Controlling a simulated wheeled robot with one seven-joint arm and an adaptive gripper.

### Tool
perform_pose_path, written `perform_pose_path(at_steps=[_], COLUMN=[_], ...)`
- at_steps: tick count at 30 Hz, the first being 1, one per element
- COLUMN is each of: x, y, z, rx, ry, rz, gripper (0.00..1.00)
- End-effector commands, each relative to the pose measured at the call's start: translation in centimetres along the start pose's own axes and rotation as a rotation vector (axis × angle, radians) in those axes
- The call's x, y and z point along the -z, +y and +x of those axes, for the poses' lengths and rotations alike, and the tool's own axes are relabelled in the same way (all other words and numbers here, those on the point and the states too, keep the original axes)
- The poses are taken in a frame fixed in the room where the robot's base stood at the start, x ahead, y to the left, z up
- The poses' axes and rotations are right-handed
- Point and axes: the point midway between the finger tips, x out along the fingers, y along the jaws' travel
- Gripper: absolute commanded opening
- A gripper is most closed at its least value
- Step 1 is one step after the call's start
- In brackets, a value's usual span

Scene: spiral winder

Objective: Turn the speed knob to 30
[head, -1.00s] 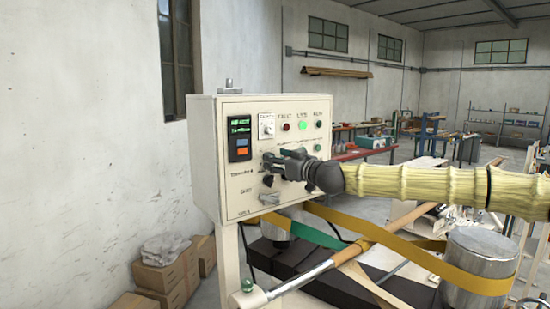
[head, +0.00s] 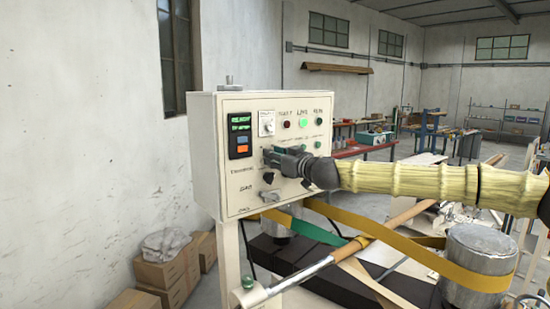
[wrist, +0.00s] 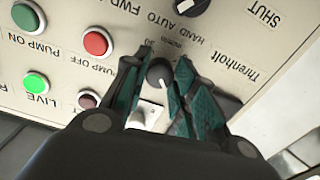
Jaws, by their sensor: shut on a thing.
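The speed knob (wrist: 158,73) is a small dark round knob on the cream control panel. In the wrist view it sits between my two fingers, with a printed 30 close by toward the top of the picture. A pale mark shows on its edge, but its exact setting is too small to read. My gripper (wrist: 158,84) has teal-padded fingers on both sides of the knob, shut on it. In the head view my gripper (head: 268,157) reaches the panel from the right and hides the knob.
A red PUMP OFF button (wrist: 98,41) and a black selector (wrist: 192,5) are near my fingers. Yellow belt (head: 400,245) and a metal roller (head: 478,265) lie below my arm.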

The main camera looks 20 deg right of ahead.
Motion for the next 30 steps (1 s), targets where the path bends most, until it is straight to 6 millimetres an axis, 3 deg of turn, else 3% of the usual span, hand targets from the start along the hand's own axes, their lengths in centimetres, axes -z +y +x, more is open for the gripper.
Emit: perform_pose_path(at_steps=[14,30], x=[-0.34,-0.48], y=[-0.03,-0.07], z=[-0.02,-0.01], rx=[-0.002,-0.001], ry=[0.002,0.001], rz=[0.141,0.627], gripper=[0.03,0.03])
